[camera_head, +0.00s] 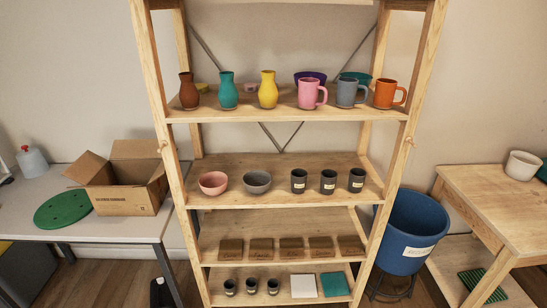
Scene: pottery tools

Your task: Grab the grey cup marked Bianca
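Three dark grey cups with small pale labels stand in a row on the right part of the middle shelf: a left one (298,181), a centre one (328,182) and a right one (357,180). Three smaller dark cups with pale labels stand on the bottom shelf: (230,287) is the left one, then a middle cup (252,286) and a right cup (273,287). A blue-grey mug (346,94) with a handle stands on the upper shelf. The label writing is too small to read, so I cannot tell which cup says Bianca. Neither gripper is in view.
The wooden shelf unit (156,75) also holds vases, a pink mug (308,94), an orange mug (385,94), two bowls and several brown blocks. A table (110,230) with an open cardboard box (130,195) stands left. A blue bin (412,225) and wooden table (490,200) stand right.

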